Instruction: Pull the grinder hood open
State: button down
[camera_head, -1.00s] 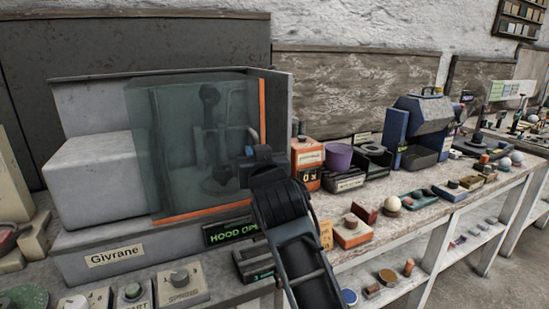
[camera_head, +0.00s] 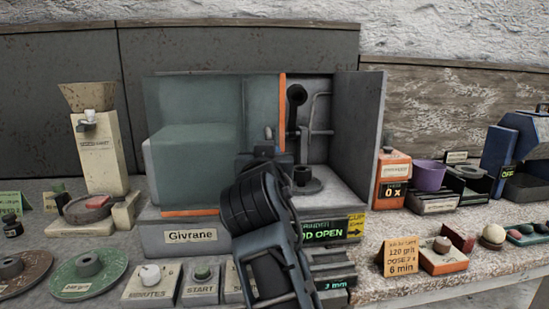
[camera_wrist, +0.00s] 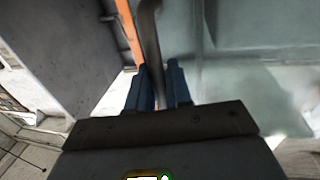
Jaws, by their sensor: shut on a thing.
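The grinder (camera_head: 360,130) is a grey cabinet with a "Givrane" label on its base. Its hood (camera_head: 195,100) is a see-through greenish panel with an orange edge strip (camera_head: 282,110). The hood stands over the left part of the cabinet. The right part is uncovered, showing a dark spindle and a round grey piece (camera_head: 303,180). My gripper (camera_head: 268,150) is at the hood's right edge. In the wrist view my gripper (camera_wrist: 160,80) has its blue fingers shut on the grey handle bar (camera_wrist: 149,35) beside the orange strip. My arm hides part of the cabinet's base.
A green-lit display (camera_head: 325,231) on the base reads "OPEN", partly hidden. A cream machine with a funnel (camera_head: 95,140) stands at left. An orange box (camera_head: 391,180) and purple cup (camera_head: 429,176) stand at right. Knob boxes (camera_head: 150,280) line the front.

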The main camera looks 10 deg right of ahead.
jog(key=c, duration=1.2)
grip_release()
jog(key=shift+c, duration=0.2)
jog(key=s+a, duration=0.1)
jog(key=s, duration=0.6)
jog(key=shift+s+a+b, duration=0.25)
jog(key=shift+s+b, duration=0.1)
